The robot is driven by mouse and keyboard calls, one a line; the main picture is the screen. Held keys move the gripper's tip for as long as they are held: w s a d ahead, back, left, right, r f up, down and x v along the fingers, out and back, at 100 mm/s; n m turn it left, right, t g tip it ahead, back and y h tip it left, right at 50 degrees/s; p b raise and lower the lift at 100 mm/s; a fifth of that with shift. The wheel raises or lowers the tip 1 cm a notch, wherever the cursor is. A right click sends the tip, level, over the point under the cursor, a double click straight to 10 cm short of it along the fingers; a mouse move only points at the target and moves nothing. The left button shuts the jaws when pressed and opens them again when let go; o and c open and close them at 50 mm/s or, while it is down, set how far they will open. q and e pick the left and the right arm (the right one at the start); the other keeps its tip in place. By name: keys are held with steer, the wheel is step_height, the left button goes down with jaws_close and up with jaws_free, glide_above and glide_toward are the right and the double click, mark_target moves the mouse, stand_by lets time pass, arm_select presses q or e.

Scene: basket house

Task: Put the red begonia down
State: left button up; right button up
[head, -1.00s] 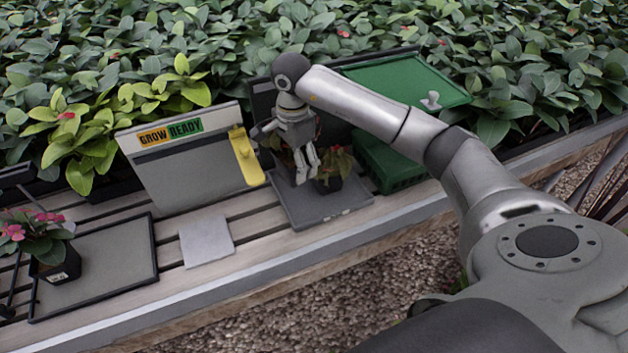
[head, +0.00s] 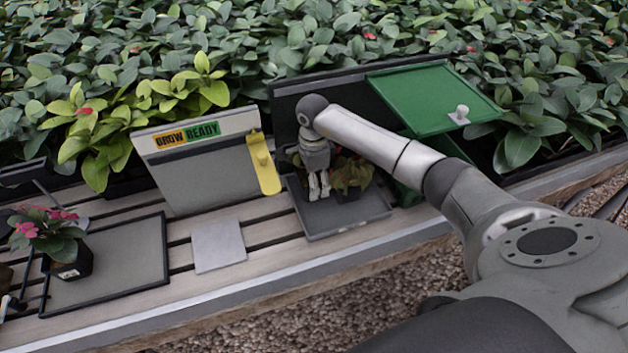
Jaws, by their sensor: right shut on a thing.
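The red begonia (head: 351,173) has reddish-green leaves and a dark pot. It is upright at the grey tray (head: 345,219) in the middle of the bench. My right gripper (head: 319,192) points down just left of its leaves, low over the tray. It is shut on the begonia, but the grip itself is partly hidden. I cannot tell whether the pot touches the tray. My left gripper is not in view.
A pink-flowered plant (head: 70,262) in a dark pot stands on a black-rimmed tray (head: 125,272) at left. A "GROW READY" board (head: 205,165) with a yellow tool (head: 263,165) stands behind. A flat grey square (head: 218,246) lies between the trays. A green lid (head: 425,95) is behind my arm.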

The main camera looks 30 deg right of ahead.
steer(key=shift+f, duration=0.35)
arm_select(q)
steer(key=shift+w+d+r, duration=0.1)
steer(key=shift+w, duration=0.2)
arm_select(e)
steer(key=o, duration=1.2)
step_height(320, 180, up, 11)
steer(key=shift+r+b, duration=0.2)
steer(key=shift+b, duration=0.8)
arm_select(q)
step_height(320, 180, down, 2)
arm_select(e)
steer(key=shift+r, duration=0.35)
